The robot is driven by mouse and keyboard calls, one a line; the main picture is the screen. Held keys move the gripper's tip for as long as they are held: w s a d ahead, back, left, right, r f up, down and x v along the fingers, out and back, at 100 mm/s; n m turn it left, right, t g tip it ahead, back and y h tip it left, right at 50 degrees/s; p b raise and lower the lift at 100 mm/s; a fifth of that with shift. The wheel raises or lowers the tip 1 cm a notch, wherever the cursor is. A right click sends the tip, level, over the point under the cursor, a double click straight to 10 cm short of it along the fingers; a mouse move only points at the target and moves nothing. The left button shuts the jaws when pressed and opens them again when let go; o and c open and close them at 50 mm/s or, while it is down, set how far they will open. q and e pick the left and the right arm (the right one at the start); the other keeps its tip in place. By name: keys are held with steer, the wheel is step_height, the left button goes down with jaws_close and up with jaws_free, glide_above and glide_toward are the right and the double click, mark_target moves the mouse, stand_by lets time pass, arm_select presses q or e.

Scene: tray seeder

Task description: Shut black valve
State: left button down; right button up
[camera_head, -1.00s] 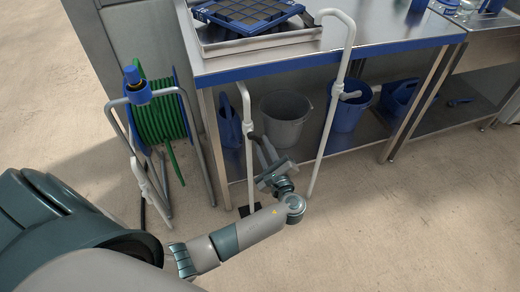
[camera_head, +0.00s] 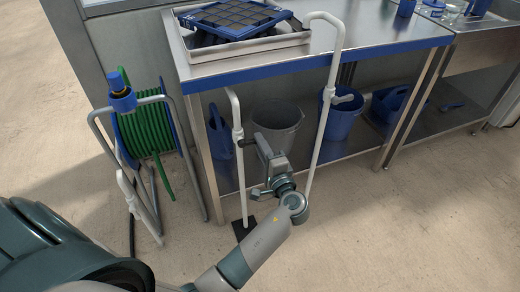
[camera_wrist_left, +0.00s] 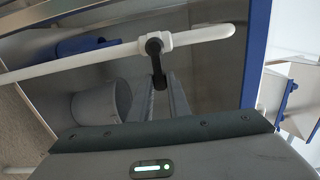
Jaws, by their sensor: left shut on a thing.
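The black valve (camera_wrist_left: 154,47) sits on a white pipe (camera_wrist_left: 85,66) in the left wrist view. Its lever points away from the pipe, roughly across it, and its end goes between my left gripper's fingers (camera_wrist_left: 164,82). In the head view the left gripper (camera_head: 262,146) is at the upright white pipe (camera_head: 238,160) in front of the bench. The black valve is small there and mostly covered by the gripper. The left gripper is shut on the lever. My right gripper is in neither view.
A steel bench (camera_head: 384,33) with a blue front edge stands behind, holding a tray (camera_head: 250,44). A grey bucket (camera_head: 278,122) and blue bucket (camera_head: 342,117) are on its lower shelf. A second white pipe (camera_head: 325,125) rises at right. A green hose reel (camera_head: 150,132) stands left.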

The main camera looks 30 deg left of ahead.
arm_select(q)
steer(key=shift+n, duration=0.3)
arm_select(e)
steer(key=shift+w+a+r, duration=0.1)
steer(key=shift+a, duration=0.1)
arm_select(q)
steer(key=shift+r, duration=0.1)
steer(key=c, duration=1.7)
jaws_free()
steer(key=shift+s, duration=0.1)
steer(key=shift+o, duration=0.2)
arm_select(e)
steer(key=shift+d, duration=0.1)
